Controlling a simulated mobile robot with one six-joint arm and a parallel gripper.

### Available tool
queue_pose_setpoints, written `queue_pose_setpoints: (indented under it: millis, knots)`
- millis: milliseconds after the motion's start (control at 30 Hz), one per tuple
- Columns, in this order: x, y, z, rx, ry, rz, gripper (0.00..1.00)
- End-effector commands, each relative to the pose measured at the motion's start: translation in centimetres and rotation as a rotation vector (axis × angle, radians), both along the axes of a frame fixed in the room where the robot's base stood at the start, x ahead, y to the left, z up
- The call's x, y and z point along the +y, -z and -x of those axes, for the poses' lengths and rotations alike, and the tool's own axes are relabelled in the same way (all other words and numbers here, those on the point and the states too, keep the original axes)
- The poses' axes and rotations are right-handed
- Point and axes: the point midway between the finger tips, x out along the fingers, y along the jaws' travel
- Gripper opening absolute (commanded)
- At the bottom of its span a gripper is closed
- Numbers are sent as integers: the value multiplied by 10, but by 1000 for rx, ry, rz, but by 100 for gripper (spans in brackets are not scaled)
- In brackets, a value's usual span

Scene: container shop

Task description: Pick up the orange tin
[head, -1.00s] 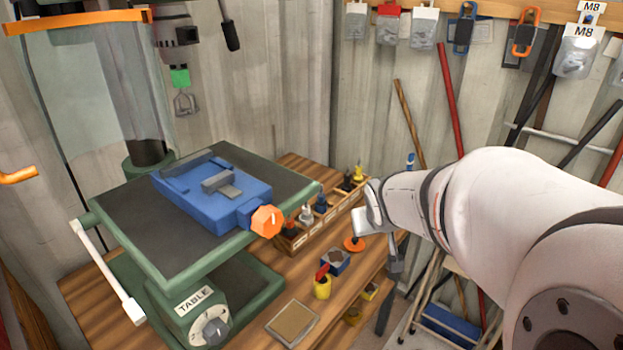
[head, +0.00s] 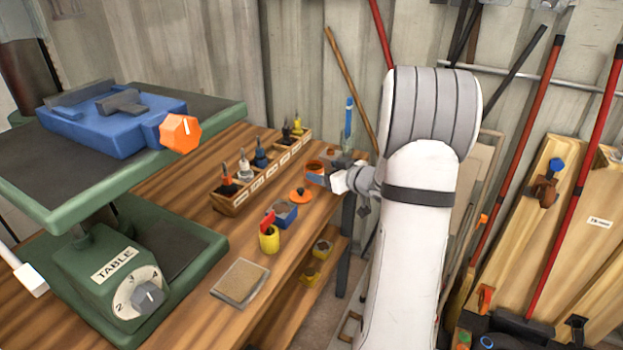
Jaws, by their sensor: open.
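What looks like the orange tin (head: 315,167) is a small round orange thing on the wooden bench, right of the bit rack; its lower part is partly hidden by my gripper. An orange lid-like disc with a knob (head: 300,195) lies just in front of it. My gripper (head: 318,180) is small in view, pointing left, open, with its fingers close in front of the tin. I cannot tell whether they touch it.
A wooden rack of bits (head: 262,175) stands left of the tin. A blue open tin (head: 284,213) and a yellow cup (head: 269,238) stand nearer. A green drill-press table (head: 60,215) with a blue vise (head: 115,125) fills the left. Long poles and boards lean at right.

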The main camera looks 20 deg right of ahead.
Motion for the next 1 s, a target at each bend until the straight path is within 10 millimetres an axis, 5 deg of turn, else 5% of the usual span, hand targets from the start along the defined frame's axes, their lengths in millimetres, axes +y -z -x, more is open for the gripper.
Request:
queue_pose_setpoints:
  millis: [400,633,1000]
  knots:
    - [16,19,-45,1,1,1,74]
    - [16,18,-46,1,3,0,74]
    - [15,18,-46,2,4,1,44]
